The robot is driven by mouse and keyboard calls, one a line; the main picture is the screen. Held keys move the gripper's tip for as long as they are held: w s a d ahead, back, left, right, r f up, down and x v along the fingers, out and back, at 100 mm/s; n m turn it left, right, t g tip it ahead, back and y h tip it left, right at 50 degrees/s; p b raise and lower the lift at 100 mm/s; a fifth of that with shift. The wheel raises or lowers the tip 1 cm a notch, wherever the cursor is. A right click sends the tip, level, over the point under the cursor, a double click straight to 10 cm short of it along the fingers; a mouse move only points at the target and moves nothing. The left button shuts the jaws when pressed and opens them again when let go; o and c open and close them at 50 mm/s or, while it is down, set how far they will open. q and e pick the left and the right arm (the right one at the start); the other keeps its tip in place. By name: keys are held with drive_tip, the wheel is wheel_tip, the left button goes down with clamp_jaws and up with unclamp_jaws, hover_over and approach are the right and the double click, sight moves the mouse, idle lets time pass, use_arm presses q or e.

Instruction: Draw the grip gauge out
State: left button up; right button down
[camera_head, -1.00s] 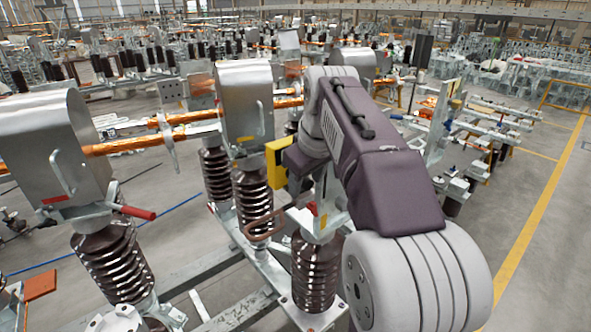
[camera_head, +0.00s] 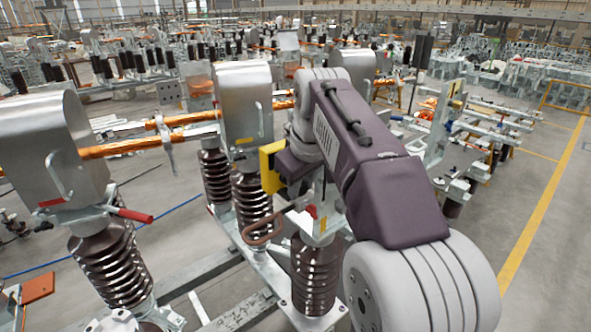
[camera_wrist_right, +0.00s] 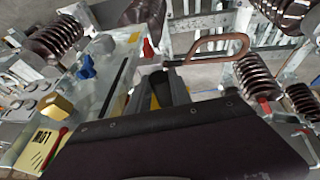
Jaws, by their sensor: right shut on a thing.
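My right gripper (camera_wrist_right: 168,92) shows in the right wrist view with its dark fingers shut on a slim thing, taken as the grip gauge. Only a little yellow shows between the fingers; the rest of the gauge is hidden by them. In the head view my right arm reaches over the equipment, and its fingertips are hidden behind the wrist and metalwork. A yellow block (camera_head: 270,167) shows at the left side of my right gripper body. My left gripper is in neither view.
A brown loop (camera_head: 263,234) stands close by and shows in the wrist view (camera_wrist_right: 212,42). Ribbed brown insulators (camera_head: 316,272) surround the reach. Open floor is at the right.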

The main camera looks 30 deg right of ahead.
drive_tip(key=shift+s+a, duration=0.2)
drive_tip(key=shift+a, duration=2.6)
drive_tip(key=shift+s+a, duration=0.2)
drive_tip(key=shift+a, duration=2.6)
